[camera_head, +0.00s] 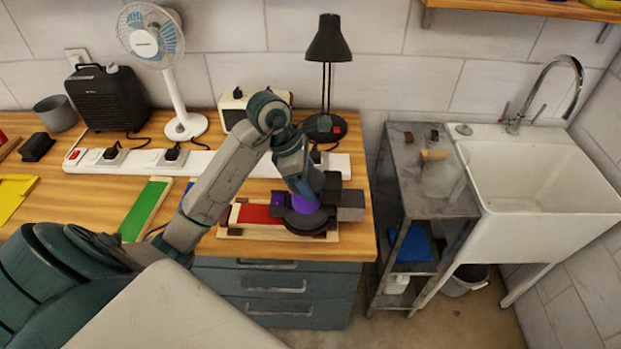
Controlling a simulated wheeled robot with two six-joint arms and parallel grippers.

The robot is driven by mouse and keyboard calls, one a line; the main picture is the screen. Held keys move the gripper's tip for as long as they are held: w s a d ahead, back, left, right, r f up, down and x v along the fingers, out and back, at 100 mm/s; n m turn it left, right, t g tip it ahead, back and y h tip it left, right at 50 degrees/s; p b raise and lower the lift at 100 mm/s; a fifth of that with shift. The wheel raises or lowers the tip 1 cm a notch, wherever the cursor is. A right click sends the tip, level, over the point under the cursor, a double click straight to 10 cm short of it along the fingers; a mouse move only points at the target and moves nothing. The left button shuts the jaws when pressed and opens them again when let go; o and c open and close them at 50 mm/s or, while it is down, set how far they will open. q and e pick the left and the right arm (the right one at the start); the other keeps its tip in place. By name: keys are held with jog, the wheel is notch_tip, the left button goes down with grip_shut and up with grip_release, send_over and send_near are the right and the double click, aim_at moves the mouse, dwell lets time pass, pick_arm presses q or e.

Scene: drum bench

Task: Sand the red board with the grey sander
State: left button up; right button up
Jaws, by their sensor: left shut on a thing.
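The red board (258,214) lies in a pale wooden frame or tray near the front right edge of the bench. My left gripper (304,208) reaches down over the right part of the board. It is shut on the grey sander (350,206), whose dark grey block shows at the right of the gripper. Purple parts show at and beside the gripper; I cannot tell what they belong to. The sander's underside is hidden, so I cannot tell whether it touches the board. My right gripper is not in view.
A green board (146,208) lies to the left, with a partly hidden blue piece beside my arm. A white power strip (140,160) runs behind. A fan (181,125), a black lamp (326,125) and a heater (108,98) stand at the back. A sink (540,180) is at the right.

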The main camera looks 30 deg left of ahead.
pick_arm(q)
jog(key=shift+s+a+b, duration=0.3)
jog(key=shift+s+a, duration=0.25)
jog(key=shift+a, duration=0.25)
jog(key=shift+s+a+b, duration=0.3)
jog(key=shift+s+a, duration=0.1)
jog(key=shift+a, duration=0.2)
jog(key=shift+s+a, duration=0.15)
jog(key=shift+a, duration=0.1)
jog(key=shift+s+a, duration=0.15)
jog(key=shift+a, duration=0.15)
jog(key=shift+s+a+r+b, duration=0.1)
jog(key=shift+s+a+b, duration=0.3)
jog(key=shift+a, duration=0.2)
jog(key=shift+s+a+b, duration=0.25)
jog(key=shift+a+b, duration=0.2)
jog(key=shift+a, duration=0.3)
